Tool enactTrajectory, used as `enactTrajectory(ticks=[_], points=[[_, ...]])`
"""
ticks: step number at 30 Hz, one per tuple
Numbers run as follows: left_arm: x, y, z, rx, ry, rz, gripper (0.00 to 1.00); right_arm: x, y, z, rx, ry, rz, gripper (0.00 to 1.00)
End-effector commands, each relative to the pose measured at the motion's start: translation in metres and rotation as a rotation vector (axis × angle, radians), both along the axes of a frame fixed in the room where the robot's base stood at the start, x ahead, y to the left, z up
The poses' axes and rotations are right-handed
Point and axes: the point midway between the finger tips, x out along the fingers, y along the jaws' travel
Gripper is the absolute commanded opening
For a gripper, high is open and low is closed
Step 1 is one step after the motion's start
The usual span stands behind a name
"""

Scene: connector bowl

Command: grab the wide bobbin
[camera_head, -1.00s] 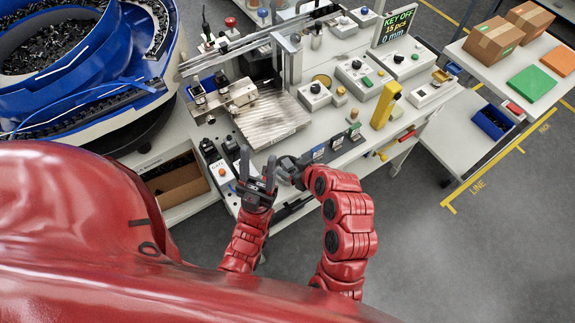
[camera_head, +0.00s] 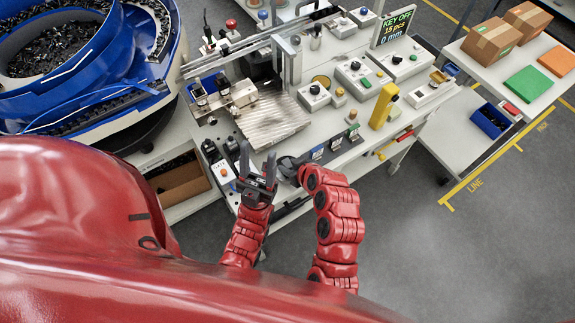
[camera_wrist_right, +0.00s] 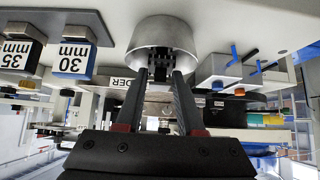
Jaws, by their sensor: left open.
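My left gripper (camera_head: 257,167) is in the head view at the table's near edge. Its two fingers stand apart with nothing between them. My right gripper (camera_head: 287,165) is just to its right, with a dark grey round shape at its tips. In the right wrist view, my right gripper's fingers (camera_wrist_right: 159,76) are apart and reach to a silver, cup-like round piece (camera_wrist_right: 163,38). Dark parts show inside its rim, between the fingertips. I cannot tell whether the fingers grip it. I cannot tell for sure which thing is the wide bobbin.
Blocks marked 30 mm (camera_wrist_right: 74,60) and 35 mm (camera_wrist_right: 20,53) are beside the silver piece in the wrist view. A ribbed metal plate (camera_head: 272,120), control boxes (camera_head: 313,96) and a yellow post (camera_head: 383,106) stand on the table. The blue bowl feeder (camera_head: 150,100) is at left.

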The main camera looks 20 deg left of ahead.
Motion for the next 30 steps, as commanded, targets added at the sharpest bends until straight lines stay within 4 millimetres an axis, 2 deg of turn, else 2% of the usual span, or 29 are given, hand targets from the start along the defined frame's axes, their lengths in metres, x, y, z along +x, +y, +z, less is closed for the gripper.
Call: enactTrajectory(ticks=[1, 5, 6, 20, 23, 29, 30], points=[[0.0, 0.0, 0.0, 0.0, 0.0, 0.0, 0.5, 0.0, 0.0, 0.0, 0.0, 0.0, 0.0, 0.26], [0.0, 0.0, 0.0, 0.0, 0.0, 0.0, 0.5, 0.0, 0.0, 0.0, 0.0, 0.0, 0.0, 0.02], [0.0, 0.0, 0.0, 0.0, 0.0, 0.0, 0.5, 0.0, 0.0, 0.0, 0.0, 0.0, 0.0, 0.0], [0.0, 0.0, -0.004, 0.0, 0.0, 0.0, 0.5, 0.0, 0.0, 0.004, 0.0, -0.001, 0.001, 0.0], [0.0, 0.0, -0.008, 0.0, 0.0, 0.0, 0.5, 0.0, 0.001, 0.009, 0.0, 0.0, 0.003, 0.0], [0.0, 0.0, -0.023, 0.0, 0.0, 0.0, 0.5, 0.001, 0.001, 0.032, 0.002, -0.007, 0.001, 0.0], [0.0, 0.0, -0.027, 0.0, 0.0, 0.0, 0.5, 0.002, -0.008, 0.032, 0.001, -0.002, -0.004, 0.0]])
